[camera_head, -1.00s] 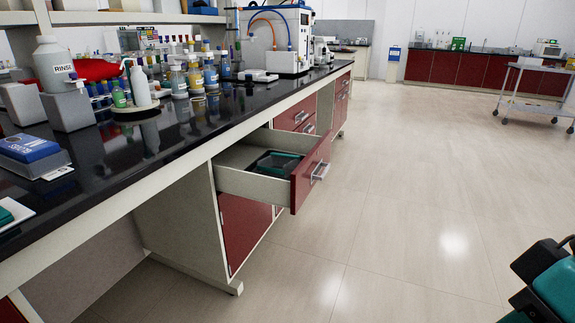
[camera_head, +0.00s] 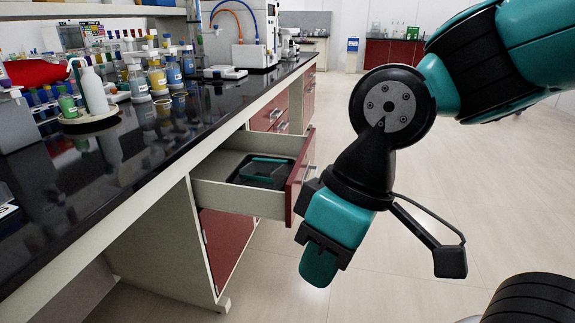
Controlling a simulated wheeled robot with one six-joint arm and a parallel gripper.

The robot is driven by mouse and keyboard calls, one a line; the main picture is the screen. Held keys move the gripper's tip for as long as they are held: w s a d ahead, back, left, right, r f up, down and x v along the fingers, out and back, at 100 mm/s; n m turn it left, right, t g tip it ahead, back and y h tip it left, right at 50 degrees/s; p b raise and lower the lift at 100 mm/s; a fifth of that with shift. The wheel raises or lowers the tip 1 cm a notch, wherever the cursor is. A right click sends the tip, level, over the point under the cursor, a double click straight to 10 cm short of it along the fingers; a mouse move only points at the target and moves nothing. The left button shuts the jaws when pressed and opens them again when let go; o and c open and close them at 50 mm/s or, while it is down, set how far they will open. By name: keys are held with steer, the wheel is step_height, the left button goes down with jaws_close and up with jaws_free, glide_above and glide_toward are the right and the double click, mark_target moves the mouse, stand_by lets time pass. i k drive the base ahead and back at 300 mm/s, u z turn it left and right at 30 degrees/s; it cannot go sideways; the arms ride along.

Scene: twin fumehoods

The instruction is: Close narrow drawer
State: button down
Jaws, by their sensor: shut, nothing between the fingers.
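The narrow drawer (camera_head: 240,197) stands pulled out from under the black bench top, with a red front and a metal handle partly hidden behind my arm. A dark tray with teal edges (camera_head: 262,171) lies inside it. My gripper (camera_head: 318,265) hangs pointing down, just in front of and to the right of the drawer front as seen here. Its teal fingers look closed together with nothing between them. I cannot tell whether it touches the drawer.
The black bench top (camera_head: 150,160) carries bottles, a white squeeze bottle (camera_head: 93,92) and an instrument (camera_head: 240,35). A red cabinet door (camera_head: 226,243) sits below the drawer. Light tiled floor (camera_head: 390,280) is open to the right.

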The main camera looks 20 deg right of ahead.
mark_target(217, 184)
steer(key=z, duration=0.2)
steer(key=i, duration=0.85)
steer(key=z, duration=0.45)
